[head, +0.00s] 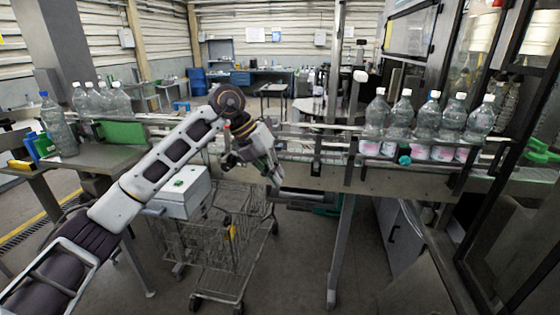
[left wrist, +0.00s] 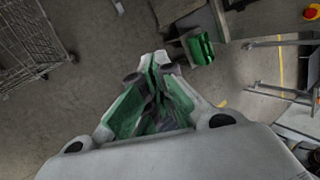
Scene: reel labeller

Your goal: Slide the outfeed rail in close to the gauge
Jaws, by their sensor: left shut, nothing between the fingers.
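My left gripper (head: 272,172) hangs in front of the conveyor near the middle of the head view. Its green-padded fingers point down and are shut with nothing between them; they also show closed in the left wrist view (left wrist: 157,62). A long metal rail (head: 450,141) runs along the front of the bottles on the right part of the conveyor, well to the right of my gripper and apart from it. A teal knob (head: 404,160) sits below this rail. I cannot tell for certain which part is the gauge. My right gripper is not in view.
Several clear bottles (head: 426,118) stand on the conveyor at the right. A wire cart (head: 225,255) with a white box (head: 181,192) stands below my left arm. A side table (head: 95,165) with bottles is at left. A dark upright frame (head: 470,220) stands at right.

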